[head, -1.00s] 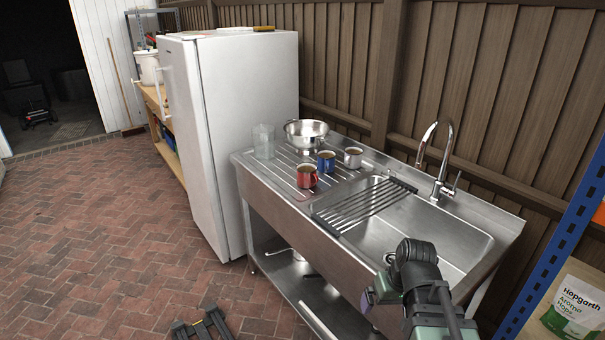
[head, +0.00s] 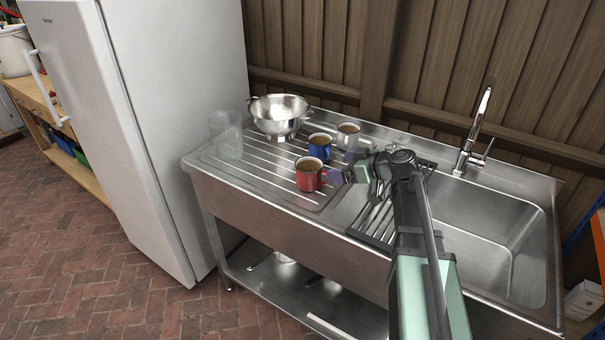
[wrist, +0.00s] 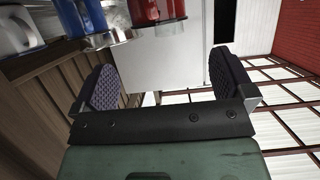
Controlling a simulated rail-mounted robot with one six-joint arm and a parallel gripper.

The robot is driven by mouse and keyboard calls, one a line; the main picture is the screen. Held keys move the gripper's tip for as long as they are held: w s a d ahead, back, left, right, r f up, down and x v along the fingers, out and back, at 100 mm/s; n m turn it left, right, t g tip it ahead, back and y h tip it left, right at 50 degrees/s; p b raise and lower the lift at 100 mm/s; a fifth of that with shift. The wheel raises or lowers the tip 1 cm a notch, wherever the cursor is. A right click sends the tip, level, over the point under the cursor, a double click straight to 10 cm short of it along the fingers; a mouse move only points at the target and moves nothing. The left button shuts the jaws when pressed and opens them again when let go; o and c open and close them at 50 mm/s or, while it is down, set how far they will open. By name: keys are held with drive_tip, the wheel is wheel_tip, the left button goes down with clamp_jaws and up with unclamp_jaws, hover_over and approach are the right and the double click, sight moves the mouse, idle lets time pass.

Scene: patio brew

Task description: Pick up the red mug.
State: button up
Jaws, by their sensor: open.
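The red mug (head: 308,178), filled with brown liquid, stands upright near the front edge of the ribbed drainboard. My gripper (head: 342,167) is close to its right side, with purple-padded fingers open and nothing between them. In the wrist view, the red mug (wrist: 157,10) shows at the top edge, ahead of the fingers and between their lines. The two pads stand wide apart around the empty gap of my gripper (wrist: 167,84). I cannot tell whether a finger touches the mug.
A blue mug (head: 320,146) and a steel mug (head: 347,137) stand just behind the red mug. A steel colander (head: 279,117) and a clear glass jug (head: 226,133) stand to the left.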

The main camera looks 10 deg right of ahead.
sight(315, 165)
drive_tip(key=b+x, duration=0.1)
drive_tip(key=x, duration=0.4)
drive_tip(key=shift+f+b, duration=0.2)
drive_tip(key=shift+b, duration=0.2)
drive_tip(key=shift+w+a, duration=0.1)
drive_tip(key=b+x, duration=0.1)
drive_tip(key=x, duration=0.3)
drive_tip(key=shift+w+b, duration=0.3)
drive_tip(key=shift+w+a+f, duration=0.1)
drive_tip(key=shift+w+a, duration=0.1)
drive_tip(key=shift+a, duration=0.15)
drive_tip(key=c, duration=0.7)
